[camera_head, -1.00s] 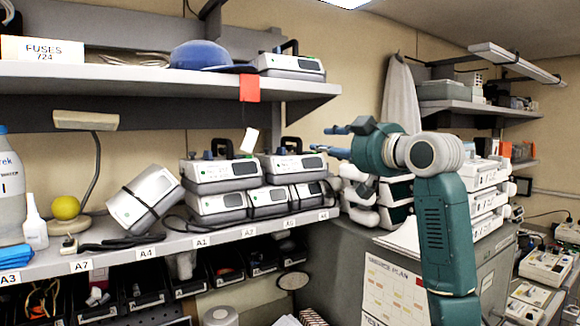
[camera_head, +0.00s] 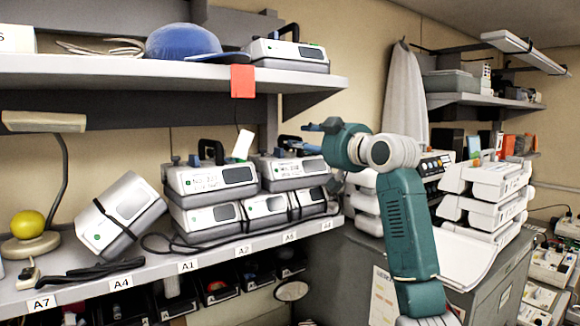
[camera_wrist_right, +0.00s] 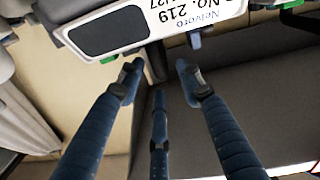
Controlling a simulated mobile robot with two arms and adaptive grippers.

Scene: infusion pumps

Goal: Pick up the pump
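Several white and grey pumps with dark screens stand on the lower shelf. The upper left pump (camera_head: 212,178) and the upper right pump (camera_head: 290,172) each rest on other pumps. Another pump (camera_head: 288,55) stands on the upper shelf. My right gripper (camera_head: 308,137) is above the upper right pump, its blue fingers pointing left. In the right wrist view the gripper (camera_wrist_right: 158,78) has its fingers spread with nothing between them. A pump (camera_wrist_right: 125,25) labelled "No. 219" appears upside down just beyond the fingertips; which pump it is in the head view is unclear. My left gripper is not in view.
The upper shelf (camera_head: 100,73) overhangs the stacked pumps, close to my right gripper. A strapped pump (camera_head: 120,213) leans tilted at the left of the lower shelf (camera_head: 205,255). A grey cabinet (camera_head: 345,260) and stacked white devices (camera_head: 485,195) stand at the right.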

